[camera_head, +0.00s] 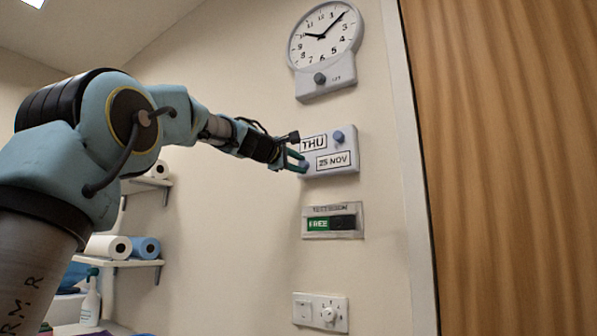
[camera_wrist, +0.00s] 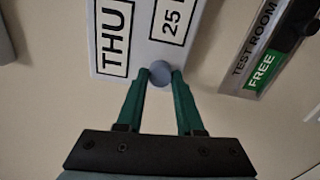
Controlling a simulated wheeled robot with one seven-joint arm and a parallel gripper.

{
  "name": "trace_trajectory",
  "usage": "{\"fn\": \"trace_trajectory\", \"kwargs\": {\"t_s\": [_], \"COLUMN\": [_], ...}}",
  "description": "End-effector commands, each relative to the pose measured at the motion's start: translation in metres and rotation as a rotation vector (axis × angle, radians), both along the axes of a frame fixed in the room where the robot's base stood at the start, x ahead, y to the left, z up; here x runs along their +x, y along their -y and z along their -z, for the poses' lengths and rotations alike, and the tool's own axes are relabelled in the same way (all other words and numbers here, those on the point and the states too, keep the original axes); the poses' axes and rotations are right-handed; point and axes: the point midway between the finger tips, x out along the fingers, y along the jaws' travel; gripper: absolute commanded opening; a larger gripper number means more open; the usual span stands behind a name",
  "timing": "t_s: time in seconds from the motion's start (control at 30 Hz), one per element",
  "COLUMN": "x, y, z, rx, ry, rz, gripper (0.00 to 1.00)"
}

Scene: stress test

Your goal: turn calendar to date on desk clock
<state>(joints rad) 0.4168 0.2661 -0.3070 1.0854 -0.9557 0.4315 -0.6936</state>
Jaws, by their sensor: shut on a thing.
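The calendar (camera_head: 345,167) is a pale box on the wall and reads "THU" above "25 NOV". It has a blue-grey knob (camera_head: 338,136) at its upper right and a second blue-grey knob (camera_wrist: 160,73) at its lower left. My gripper (camera_head: 300,163) reaches it from the left. In the wrist view my gripper (camera_wrist: 160,76) has its green fingertips on both sides of the lower left knob, shut on it. The calendar also shows in the wrist view (camera_wrist: 140,52), with "THU" and "25" readable and the rest cut off.
A round wall clock (camera_head: 325,35) with a knob below hangs above the calendar. A "TEST ROOM" sign (camera_head: 333,221) showing "FREE" is below, then a switch plate (camera_head: 320,312). A wooden door (camera_head: 500,170) is at right. Shelves with paper rolls (camera_head: 108,246) are at left.

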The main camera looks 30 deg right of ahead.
Motion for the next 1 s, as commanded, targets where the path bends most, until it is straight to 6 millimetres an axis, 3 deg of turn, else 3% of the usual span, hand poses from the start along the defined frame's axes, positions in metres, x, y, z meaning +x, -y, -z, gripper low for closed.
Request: {"fn": "trace_trajectory", "kwargs": {"t_s": [0.5, 1.0], "x": [-0.0003, -0.0004], "y": [0.0006, 0.0009], "z": [0.0021, 0.0009], "rx": [0.217, 0.309], "ry": [0.389, 0.551], "rz": [0.002, 0.003], "gripper": [0.0, 0.0]}}
